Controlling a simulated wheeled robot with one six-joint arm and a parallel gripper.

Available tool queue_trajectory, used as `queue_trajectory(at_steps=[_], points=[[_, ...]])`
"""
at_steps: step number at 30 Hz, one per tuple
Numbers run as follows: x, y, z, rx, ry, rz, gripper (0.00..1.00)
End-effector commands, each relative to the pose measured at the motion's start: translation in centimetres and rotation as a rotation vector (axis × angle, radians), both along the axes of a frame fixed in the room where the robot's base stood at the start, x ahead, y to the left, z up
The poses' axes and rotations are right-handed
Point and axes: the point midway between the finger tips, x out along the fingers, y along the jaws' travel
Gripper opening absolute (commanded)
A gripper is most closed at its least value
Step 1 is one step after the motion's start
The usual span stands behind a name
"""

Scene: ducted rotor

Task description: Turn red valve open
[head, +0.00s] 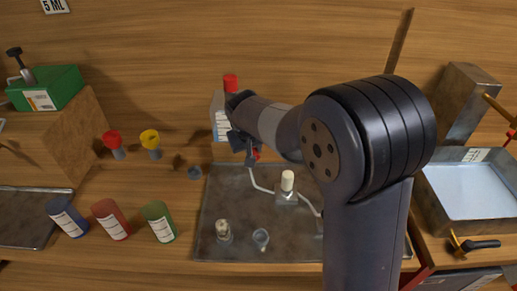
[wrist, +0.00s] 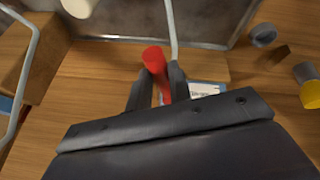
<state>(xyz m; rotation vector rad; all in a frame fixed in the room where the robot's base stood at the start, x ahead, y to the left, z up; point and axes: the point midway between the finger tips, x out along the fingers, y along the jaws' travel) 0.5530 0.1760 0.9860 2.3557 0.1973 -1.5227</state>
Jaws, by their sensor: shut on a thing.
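A red handle (wrist: 155,60) sits between the two fingers of my gripper (wrist: 155,82) in the wrist view, with its rounded end sticking out past the tips. My gripper (head: 245,145) is shut on it in the head view, where only a small red part (head: 257,155) shows below the fingers. A grey tube (wrist: 172,28) runs close to the handle's end; whether they join is unclear. The handle's base and how far it is turned are hidden. A separate red-topped knob (head: 112,138) stands at the left, apart from my gripper.
A metal tray (head: 215,205) with small fittings lies below my gripper. A red-capped bottle (head: 219,118) stands close behind it. A yellow-topped knob (head: 150,140) and several labelled cylinders are at the left. A deep metal pan (head: 440,215) is at the right.

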Motion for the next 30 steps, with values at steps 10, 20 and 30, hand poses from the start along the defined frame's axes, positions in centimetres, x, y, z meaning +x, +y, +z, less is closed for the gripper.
queue_trajectory(at_steps=[10,20,30], points=[[-0.2,1.4,-0.1,0.003,-0.001,-0.176,0.0],[-0.2,1.7,0.0,0.003,-0.001,-0.225,0.0],[-0.2,1.7,0.0,0.004,0.001,-0.226,0.22]])
